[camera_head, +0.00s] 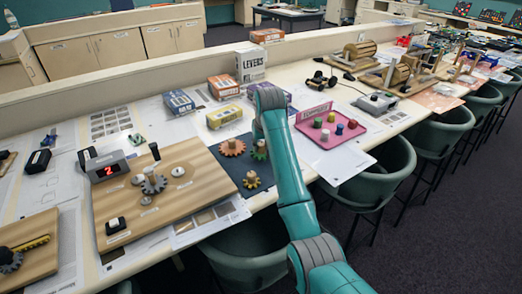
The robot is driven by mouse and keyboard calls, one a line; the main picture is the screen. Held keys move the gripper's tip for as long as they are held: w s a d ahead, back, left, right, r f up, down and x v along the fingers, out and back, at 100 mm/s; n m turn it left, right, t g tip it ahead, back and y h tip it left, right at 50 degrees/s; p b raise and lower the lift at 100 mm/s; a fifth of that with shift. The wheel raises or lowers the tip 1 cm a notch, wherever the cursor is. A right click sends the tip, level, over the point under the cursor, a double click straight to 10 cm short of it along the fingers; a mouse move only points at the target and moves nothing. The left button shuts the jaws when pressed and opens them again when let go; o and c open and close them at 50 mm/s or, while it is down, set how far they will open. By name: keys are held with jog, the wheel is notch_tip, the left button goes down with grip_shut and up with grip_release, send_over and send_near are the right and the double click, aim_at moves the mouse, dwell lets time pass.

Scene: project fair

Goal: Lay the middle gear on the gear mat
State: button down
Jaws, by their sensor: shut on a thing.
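The dark gear mat (238,172) lies on the table between the wooden board and the pink tray. A red-orange gear (232,148) with a peg lies at its back left, and a yellow gear (251,181) with a peg lies nearer its front. A green gear (260,154) shows at the mat's right side, beside my teal arm. My gripper (260,143) is mostly hidden by my arm and appears shut on the green gear. I cannot tell whether this gear touches the mat.
A wooden board (205,180) with a grey gear (153,185) and a counter (107,166) showing 2 stands left. A pink tray (345,150) with several coloured pegs is right. Boxes, including a yellow one (224,116), stand behind the mat. Chairs (370,180) line the front edge.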

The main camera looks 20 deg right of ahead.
jog(key=shift+f, duration=1.2)
jog(key=shift+f, duration=0.1)
jog(key=c, duration=0.9)
grip_release()
jog(key=shift+v, duration=6.1)
